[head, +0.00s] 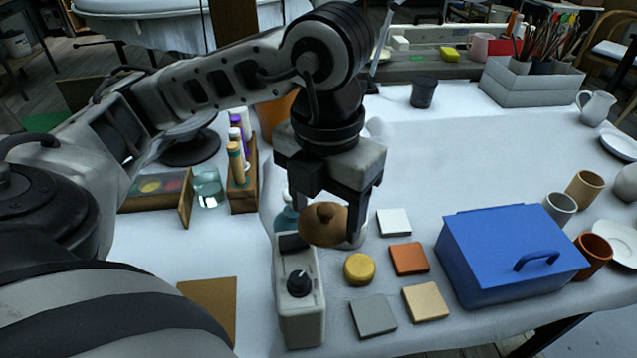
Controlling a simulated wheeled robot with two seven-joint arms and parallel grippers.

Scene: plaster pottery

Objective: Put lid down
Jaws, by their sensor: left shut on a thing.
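A brown round lid (318,228) with a small knob on top hangs below my left gripper (328,215). The gripper points down and is shut on the lid, with one finger plainly visible at the lid's right side. The lid is over the white cloth, just behind a grey box with a black dial (299,312). A pale object partly hidden behind the lid shows at its lower right; I cannot tell what it is or whether the lid touches it. My right gripper is not in view.
Several square tiles, including an orange one (409,259), and a yellow disc (359,269) lie right of the dial box. A blue box (507,262) stands further right, near cups. A teal bottle (286,220) is close left of the lid. The cloth behind is largely clear.

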